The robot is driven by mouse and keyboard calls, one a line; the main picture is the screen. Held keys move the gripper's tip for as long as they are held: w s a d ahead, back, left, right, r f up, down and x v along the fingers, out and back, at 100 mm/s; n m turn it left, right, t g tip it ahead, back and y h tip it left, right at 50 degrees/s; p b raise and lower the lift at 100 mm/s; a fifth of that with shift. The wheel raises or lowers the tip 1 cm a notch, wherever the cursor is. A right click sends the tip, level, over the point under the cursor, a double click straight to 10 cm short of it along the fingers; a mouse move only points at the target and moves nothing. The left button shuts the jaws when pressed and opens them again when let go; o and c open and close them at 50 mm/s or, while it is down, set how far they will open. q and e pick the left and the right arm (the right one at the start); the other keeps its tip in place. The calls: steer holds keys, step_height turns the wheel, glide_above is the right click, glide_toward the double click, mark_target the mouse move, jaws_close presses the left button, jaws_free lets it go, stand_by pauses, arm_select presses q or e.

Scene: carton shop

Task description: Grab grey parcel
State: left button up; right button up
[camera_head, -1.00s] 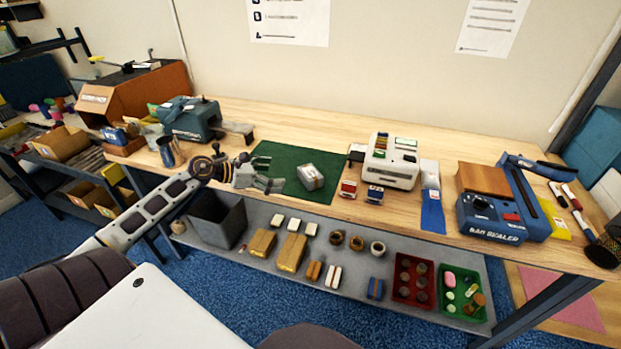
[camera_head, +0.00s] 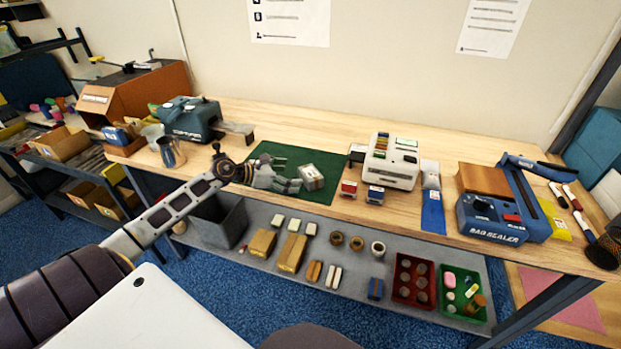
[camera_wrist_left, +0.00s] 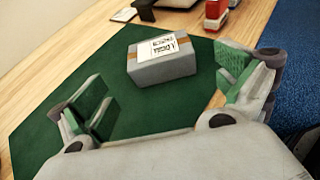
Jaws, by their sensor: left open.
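The grey parcel (camera_head: 311,177) is a small box with a brown tape strip and a white printed label. It lies on the green mat (camera_head: 262,154) on the wooden bench. In the left wrist view the parcel (camera_wrist_left: 161,62) sits ahead of my left gripper (camera_wrist_left: 168,98), between the lines of its two spread fingers. My left gripper (camera_head: 290,180) is open and empty, just left of the parcel in the head view. I cannot tell whether a fingertip touches it. My right gripper is not in view.
Right of the mat stand red and blue stamps (camera_head: 348,188), a white label machine (camera_head: 390,162) and a blue bag sealer (camera_head: 492,219). A metal cup (camera_head: 171,153) and a teal machine (camera_head: 190,120) stand left. A lower shelf (camera_head: 345,272) holds small goods.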

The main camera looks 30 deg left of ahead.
mark_target(303, 175)
arm_select(q)
steer(key=shift+x, duration=1.3)
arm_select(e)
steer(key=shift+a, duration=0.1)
arm_select(q)
steer(key=shift+w, duration=0.1)
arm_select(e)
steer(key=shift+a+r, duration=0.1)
arm_select(q)
steer(key=shift+p+x, duration=0.35)
steer(key=shift+x, duration=2.1)
steer(key=shift+w+d+r, duration=0.1)
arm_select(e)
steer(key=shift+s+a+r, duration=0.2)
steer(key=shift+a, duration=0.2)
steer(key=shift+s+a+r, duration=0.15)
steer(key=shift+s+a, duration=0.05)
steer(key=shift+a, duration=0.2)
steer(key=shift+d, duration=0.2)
